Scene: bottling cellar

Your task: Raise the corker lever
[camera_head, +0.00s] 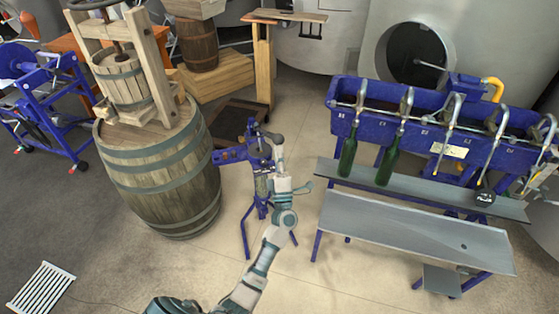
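The blue floor corker (262,186) stands on splayed legs in the middle of the floor, right of the big barrel. A blue part (230,155) sticks out from its upper left side; I cannot tell whether this is its lever. My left arm reaches up from the bottom edge in front of the corker and hides part of it. My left gripper (268,138) is at the corker's top, small and dark against it. I cannot tell whether its fingers touch or hold the lever. My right gripper is not in view.
A large barrel (165,185) carrying a wooden press (122,80) stands to the left. A blue bottle filler (430,120) with two green bottles and a grey bench (410,230) stands to the right. A floor grate (41,288) lies lower left. Floor around the corker's legs is clear.

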